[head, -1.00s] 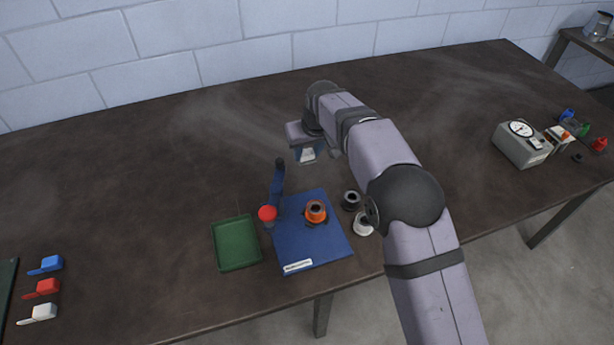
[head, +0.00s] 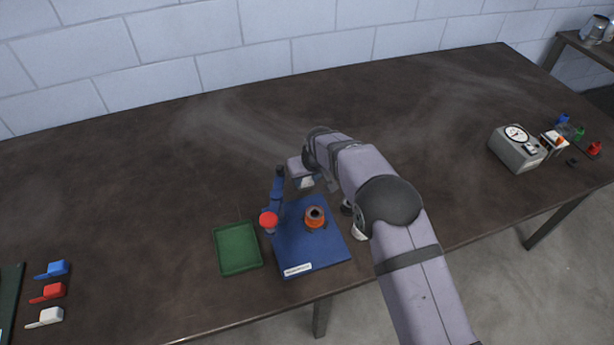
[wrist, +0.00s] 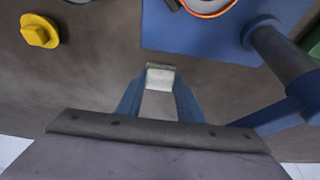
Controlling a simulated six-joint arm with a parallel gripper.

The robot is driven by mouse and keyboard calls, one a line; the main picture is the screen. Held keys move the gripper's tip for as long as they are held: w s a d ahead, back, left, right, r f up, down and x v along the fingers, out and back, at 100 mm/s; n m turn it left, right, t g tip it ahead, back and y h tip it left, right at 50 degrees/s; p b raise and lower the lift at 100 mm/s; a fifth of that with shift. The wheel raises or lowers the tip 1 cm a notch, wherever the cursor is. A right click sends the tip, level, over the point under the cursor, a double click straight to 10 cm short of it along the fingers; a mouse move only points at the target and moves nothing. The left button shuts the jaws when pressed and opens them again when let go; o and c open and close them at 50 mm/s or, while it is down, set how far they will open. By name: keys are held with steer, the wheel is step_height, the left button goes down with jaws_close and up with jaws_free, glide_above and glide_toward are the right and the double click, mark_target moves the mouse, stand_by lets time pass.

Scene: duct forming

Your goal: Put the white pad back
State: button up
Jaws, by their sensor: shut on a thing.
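My gripper (head: 305,184) is shut on a small white pad (wrist: 160,77), which sits between its blue fingertips in the wrist view. In the head view the pad (head: 304,182) shows as a small pale patch under my gripper, just beyond the far edge of the blue board (head: 325,250). In the wrist view the pad is apart from the board (wrist: 190,35).
A green tray (head: 238,248) lies left of the board. A white ring part (head: 360,232) and a dark one (head: 347,208) are partly hidden by my arm. A yellow part (wrist: 39,30) shows in the wrist view. The table behind the board is clear.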

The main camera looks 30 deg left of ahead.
steer(key=shift+f, duration=0.15)
steer(key=o, duration=1.2)
steer(key=shift+s+d+r, duration=0.1)
steer(key=shift+r, duration=0.55)
steer(key=b+v, duration=0.3)
steer(key=v, duration=0.8)
steer(key=shift+d, duration=0.15)
